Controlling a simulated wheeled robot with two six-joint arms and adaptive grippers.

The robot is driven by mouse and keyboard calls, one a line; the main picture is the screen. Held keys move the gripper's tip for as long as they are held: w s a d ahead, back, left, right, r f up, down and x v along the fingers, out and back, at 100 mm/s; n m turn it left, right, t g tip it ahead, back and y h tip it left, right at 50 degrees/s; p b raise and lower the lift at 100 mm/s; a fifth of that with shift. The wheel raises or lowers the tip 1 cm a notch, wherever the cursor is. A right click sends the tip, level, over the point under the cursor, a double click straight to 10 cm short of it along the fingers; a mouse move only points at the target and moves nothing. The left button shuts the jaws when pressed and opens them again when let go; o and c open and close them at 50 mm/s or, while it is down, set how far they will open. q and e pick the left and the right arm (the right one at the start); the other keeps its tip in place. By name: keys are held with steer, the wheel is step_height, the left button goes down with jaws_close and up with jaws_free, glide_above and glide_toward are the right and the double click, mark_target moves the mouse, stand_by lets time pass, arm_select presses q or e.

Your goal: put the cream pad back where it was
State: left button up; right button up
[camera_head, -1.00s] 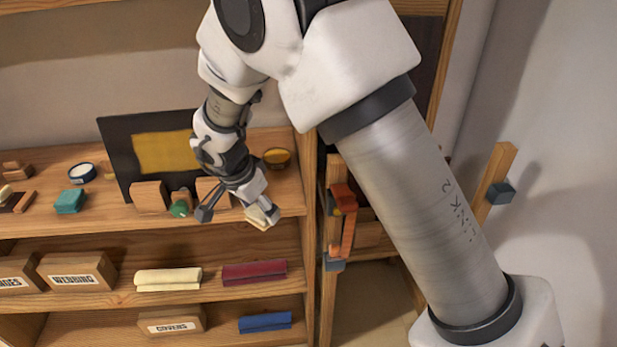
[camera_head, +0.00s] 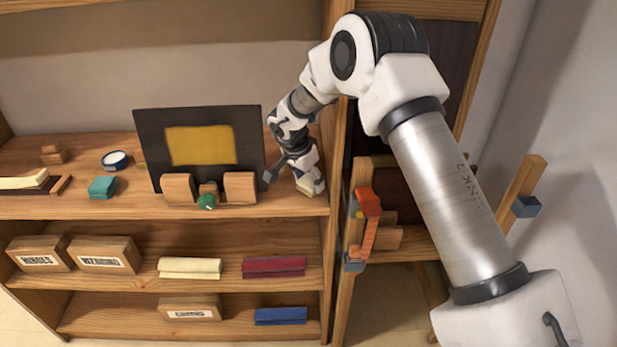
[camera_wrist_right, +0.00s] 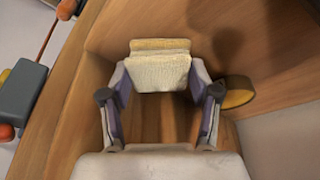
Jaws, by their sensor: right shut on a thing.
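The cream pad (camera_wrist_right: 158,72) is pinched between the two fingers of my right gripper (camera_wrist_right: 160,95), seen in the right wrist view. It has a pale ribbed face and a yellowish strip along its far edge. In the head view my right gripper (camera_head: 297,180) is at the right end of the top shelf (camera_head: 100,208), close to the upright. A cream bit of the pad (camera_head: 312,191) shows below the fingers. I cannot tell whether the pad touches the shelf. My left gripper is not in view.
A dark board with a yellow panel (camera_head: 200,145) stands just left of the gripper, with wooden blocks (camera_head: 240,188) and a green knob (camera_head: 207,202) before it. A yellow round tin (camera_wrist_right: 238,92) sits beside the right finger. The wooden upright (camera_head: 335,120) is close on the right.

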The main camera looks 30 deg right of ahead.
steer(key=o, duration=1.1)
steer(key=v, duration=1.2)
steer(key=shift+r, duration=0.1)
steer(key=shift+a, duration=0.1)
